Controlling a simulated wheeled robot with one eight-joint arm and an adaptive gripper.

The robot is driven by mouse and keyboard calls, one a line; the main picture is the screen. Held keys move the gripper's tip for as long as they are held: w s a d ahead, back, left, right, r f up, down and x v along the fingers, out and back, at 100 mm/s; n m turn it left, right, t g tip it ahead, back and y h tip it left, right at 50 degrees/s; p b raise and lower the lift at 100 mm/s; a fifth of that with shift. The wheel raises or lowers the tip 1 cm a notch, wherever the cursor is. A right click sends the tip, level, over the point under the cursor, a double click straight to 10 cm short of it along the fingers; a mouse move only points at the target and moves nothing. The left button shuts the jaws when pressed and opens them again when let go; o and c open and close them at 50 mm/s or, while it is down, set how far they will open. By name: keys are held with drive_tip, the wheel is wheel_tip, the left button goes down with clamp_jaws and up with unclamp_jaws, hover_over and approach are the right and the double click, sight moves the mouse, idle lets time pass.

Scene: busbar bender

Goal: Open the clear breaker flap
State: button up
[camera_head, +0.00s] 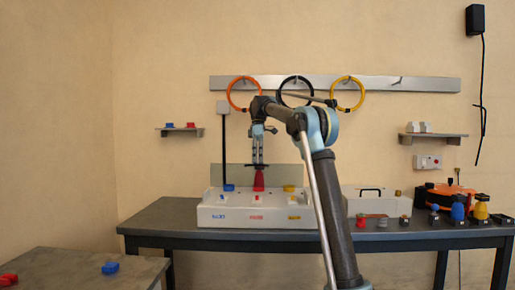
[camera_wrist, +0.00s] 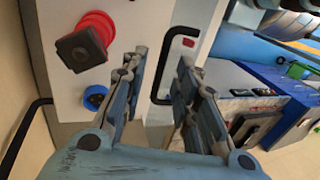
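I cannot make out the clear breaker flap in either view. In the head view my gripper (camera_head: 258,152) hangs fingers down above the white bench unit (camera_head: 225,214), over a red tapered part (camera_head: 259,181) at its middle. I cannot tell whether they touch. A red knob with a dark square end (camera_wrist: 82,46) and a blue round part (camera_wrist: 95,97) are at left.
The dark table (camera_head: 160,222) also holds a white case (camera_head: 375,206), an orange-and-black item (camera_head: 446,196) and several small coloured parts at right. A rail (camera_head: 435,84) with cable rings is on the wall behind. A second table (camera_head: 70,270) stands at front left.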

drive_tip(key=v, duration=0.9)
drive_tip(key=shift+w, duration=0.2)
drive_tip(key=shift+r, duration=0.2)
drive_tip(key=shift+a, duration=0.1)
clamp_jaws()
drive_tip(key=s+m+t, duration=0.7)
drive_tip(key=s+m, duration=0.1)
drive_tip(key=m, duration=1)
drive_tip(key=x, duration=0.9)
drive_tip(key=shift+f, duration=0.4)
